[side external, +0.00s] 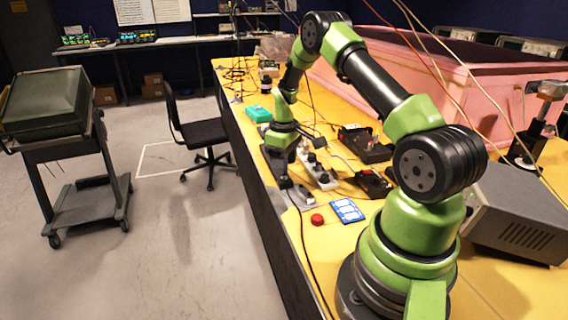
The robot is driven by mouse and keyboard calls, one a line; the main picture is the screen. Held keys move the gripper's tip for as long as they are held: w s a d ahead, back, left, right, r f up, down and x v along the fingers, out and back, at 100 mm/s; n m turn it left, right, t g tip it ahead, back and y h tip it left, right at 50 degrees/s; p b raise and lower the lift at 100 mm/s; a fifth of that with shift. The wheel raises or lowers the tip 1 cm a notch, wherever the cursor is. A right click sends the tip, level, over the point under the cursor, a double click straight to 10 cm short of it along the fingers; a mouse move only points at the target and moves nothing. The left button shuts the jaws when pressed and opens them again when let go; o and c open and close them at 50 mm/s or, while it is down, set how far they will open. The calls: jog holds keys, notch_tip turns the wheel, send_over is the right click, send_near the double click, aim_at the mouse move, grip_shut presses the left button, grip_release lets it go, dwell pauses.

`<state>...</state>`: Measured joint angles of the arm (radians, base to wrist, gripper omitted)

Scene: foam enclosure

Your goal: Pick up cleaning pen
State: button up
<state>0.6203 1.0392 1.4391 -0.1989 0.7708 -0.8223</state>
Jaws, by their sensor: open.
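My gripper (284,178) points down low over the yellow table, near its left edge. It is small and dark in this view, and its jaws are open. I cannot make out a cleaning pen for certain. Small grey and white items lie close beside and below the gripper, and the gripper may hide part of them. I cannot tell whether the gripper touches any of them.
A white power strip (319,172) lies right of the gripper. A red button (317,219) and a blue-white card (347,210) lie nearer. Black devices (373,183) and cables crowd the right. A teal box (258,114) sits farther back. A pink foam enclosure (480,95) stands behind.

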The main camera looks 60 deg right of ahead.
aim_at(287, 176)
jog(key=shift+f, duration=0.15)
grip_shut()
notch_tip(287, 176, up, 9)
jog(key=s+d, duration=0.6)
jog(key=d, duration=0.3)
jog(key=shift+d+f, duration=0.15)
jog(key=shift+s, duration=0.1)
